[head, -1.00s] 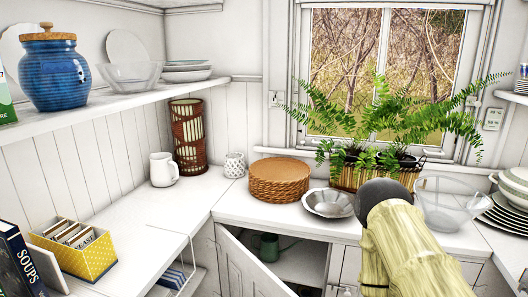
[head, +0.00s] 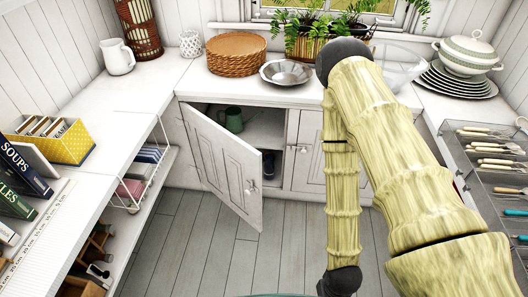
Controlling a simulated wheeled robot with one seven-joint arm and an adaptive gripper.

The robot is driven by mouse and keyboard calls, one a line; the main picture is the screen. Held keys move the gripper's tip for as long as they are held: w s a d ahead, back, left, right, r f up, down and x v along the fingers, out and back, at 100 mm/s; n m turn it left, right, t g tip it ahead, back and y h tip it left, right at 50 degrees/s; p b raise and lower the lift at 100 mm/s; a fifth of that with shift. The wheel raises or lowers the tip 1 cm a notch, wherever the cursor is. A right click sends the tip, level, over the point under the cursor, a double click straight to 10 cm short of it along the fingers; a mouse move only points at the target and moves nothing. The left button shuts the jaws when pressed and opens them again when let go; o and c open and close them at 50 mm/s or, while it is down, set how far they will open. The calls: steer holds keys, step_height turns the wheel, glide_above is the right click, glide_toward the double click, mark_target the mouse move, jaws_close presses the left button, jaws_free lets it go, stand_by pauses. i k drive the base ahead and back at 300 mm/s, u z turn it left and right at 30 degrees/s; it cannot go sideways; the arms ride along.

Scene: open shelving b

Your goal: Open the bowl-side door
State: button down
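A white panelled cabinet door (head: 222,160) under the counter stands partly open, swung out into the room. It is hinged at its left edge, and a small knob (head: 251,188) sits near its free edge. To the right of the opening, a second white door (head: 307,155) looks shut, with its own knob (head: 303,150); my arm covers part of its right side. A silver metal bowl (head: 287,73) stands on the counter above, near the line between the doors. My gripper is not in view; only my bamboo-patterned arm links show, on the right.
A green watering can (head: 234,121) and a dark item (head: 268,163) stand inside the open cabinet. A woven basket (head: 236,52) and a glass bowl (head: 402,68) stand on the counter. A cutlery tray (head: 490,165) is at right. The floor (head: 205,240) before the door is clear.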

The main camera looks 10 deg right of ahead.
mark_target(227, 165)
steer(key=u, duration=0.35)
steer(key=i, duration=0.9)
steer(key=z, duration=0.3)
